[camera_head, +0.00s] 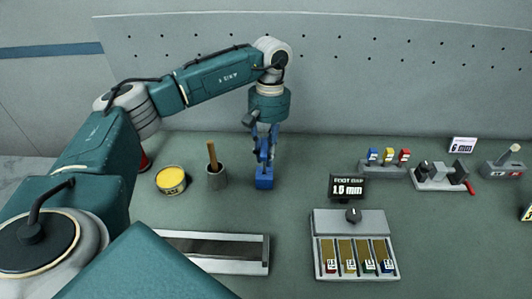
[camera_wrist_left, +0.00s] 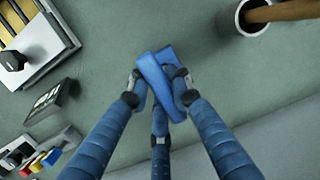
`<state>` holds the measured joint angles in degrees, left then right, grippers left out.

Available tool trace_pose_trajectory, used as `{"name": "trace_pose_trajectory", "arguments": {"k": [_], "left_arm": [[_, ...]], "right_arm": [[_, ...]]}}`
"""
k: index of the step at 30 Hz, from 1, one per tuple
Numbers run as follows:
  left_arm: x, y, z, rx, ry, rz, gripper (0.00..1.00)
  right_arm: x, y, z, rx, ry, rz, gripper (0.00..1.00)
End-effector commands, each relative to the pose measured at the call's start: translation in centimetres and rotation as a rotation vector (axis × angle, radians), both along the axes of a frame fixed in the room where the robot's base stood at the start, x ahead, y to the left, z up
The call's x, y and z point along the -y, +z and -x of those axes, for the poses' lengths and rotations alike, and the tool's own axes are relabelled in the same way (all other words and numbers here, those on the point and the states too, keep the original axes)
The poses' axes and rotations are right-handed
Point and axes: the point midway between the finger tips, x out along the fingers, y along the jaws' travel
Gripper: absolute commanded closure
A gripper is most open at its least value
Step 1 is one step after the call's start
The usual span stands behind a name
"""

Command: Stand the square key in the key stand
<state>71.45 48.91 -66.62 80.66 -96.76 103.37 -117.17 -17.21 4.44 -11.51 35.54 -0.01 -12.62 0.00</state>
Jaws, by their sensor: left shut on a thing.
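My left gripper (camera_head: 265,147) points down over the bench and is shut on a blue piece (camera_head: 264,181). In the left wrist view the fingers (camera_wrist_left: 158,92) close on this blue piece (camera_wrist_left: 153,76), which looks like a slanted bar with a block-like part behind it. I cannot tell whether these are one thing or two, or whether it touches the bench. Its square shape is not clear. A low grey rack (camera_head: 383,173) holds small blue, yellow and red upright pieces; I cannot tell whether it is the key stand. My right gripper is not in view.
A cup with a wooden handle (camera_head: 217,180) and a yellow tin (camera_head: 171,181) stand left of the gripper. A dark display (camera_head: 348,187) and a label magazine (camera_head: 323,229) lie right. A grey tray (camera_head: 262,254) is in front. The bench between gripper and rack is mostly clear.

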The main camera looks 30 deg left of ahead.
Motion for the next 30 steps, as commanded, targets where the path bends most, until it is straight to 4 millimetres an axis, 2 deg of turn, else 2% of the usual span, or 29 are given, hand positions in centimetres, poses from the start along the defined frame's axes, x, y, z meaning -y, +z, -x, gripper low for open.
{"name": "trace_pose_trajectory", "arguments": {"k": [30], "left_arm": [[0.0, -2.7, 0.0, 0.0, 0.0, 0.0, 1.0]], "right_arm": [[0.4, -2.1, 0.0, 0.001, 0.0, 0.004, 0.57]]}}
